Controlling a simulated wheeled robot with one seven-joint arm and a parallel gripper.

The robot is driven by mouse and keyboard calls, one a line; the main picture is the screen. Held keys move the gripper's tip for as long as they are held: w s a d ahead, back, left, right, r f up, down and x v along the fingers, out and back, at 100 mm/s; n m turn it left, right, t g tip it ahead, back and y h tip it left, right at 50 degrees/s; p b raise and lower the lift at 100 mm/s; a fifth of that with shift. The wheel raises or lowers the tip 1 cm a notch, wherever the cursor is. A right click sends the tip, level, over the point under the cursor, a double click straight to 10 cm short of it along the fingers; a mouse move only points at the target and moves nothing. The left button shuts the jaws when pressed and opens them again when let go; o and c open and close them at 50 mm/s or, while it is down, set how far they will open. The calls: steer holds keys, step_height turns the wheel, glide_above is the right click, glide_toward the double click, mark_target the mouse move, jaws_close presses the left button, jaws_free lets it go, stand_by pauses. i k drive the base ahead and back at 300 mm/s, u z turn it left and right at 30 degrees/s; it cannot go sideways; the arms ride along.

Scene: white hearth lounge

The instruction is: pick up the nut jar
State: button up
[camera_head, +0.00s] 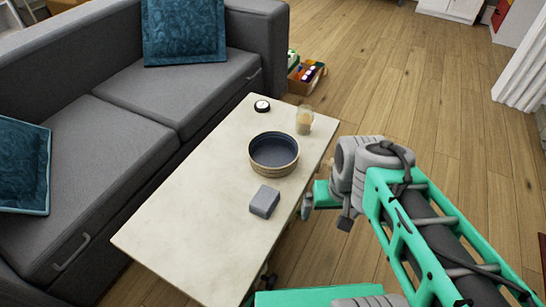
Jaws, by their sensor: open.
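The nut jar (304,121) is a small clear jar with pale tan contents. It stands upright near the far right corner of the pale coffee table (190,217). My gripper (325,212) is at the table's right edge, nearer to me than the jar and clearly apart from it. It is open, and nothing shows between its fingers. Part of the gripper is hidden behind my arm's wrist.
A round dark-lined bowl (274,153) stands just left of and nearer than the jar. A grey block (264,201) and a small round black-and-white item (262,106) are also on the table. A grey sofa (130,110) borders its left side. Wooden floor (400,90) lies open at right.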

mark_target(305, 121)
steer(key=z, duration=1.3)
steer(key=i, duration=2.75)
steer(key=u, duration=4.9)
steer(key=i, duration=0.5)
steer(key=u, duration=0.05)
